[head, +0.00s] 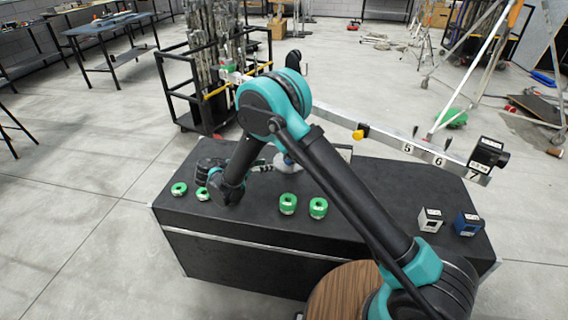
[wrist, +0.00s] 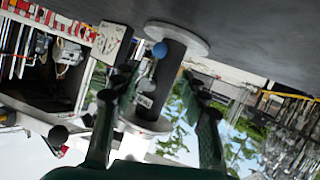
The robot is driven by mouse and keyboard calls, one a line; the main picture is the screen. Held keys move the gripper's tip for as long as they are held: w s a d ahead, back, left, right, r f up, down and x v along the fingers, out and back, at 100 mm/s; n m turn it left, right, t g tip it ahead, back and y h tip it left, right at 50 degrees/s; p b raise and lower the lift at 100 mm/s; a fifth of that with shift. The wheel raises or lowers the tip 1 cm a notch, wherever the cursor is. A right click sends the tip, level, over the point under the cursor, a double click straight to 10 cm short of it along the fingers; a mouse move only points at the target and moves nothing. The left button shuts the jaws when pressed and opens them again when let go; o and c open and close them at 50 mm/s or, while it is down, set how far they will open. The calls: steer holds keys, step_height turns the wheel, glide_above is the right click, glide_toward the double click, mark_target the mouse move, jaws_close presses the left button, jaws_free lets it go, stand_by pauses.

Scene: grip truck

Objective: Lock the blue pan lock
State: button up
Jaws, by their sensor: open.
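The blue pan lock shows in the wrist view as a small blue ball knob (wrist: 160,50) beside a dark upright cylinder (wrist: 172,65) with pale discs at its ends. The picture is tilted and nearly upside down. My gripper (wrist: 158,78) is open, with one dark finger on each side of the cylinder and knob. I see no clear contact, and the depth gap is hard to judge. In the head view, a small blue and white part (head: 283,161) shows behind my arm; my arm hides most of the area around it.
The black case top (head: 250,235) holds green rings (head: 288,204), a white cube (head: 431,220) and a blue cube (head: 467,223). A long numbered beam (head: 395,143) with a black box (head: 488,155) at its end passes above. A black rack (head: 195,100) stands behind.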

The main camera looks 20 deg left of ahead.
steer(key=x, duration=1)
steer(key=shift+w+d+f, duration=0.15)
steer(key=shift+w, duration=0.1)
jaws_close()
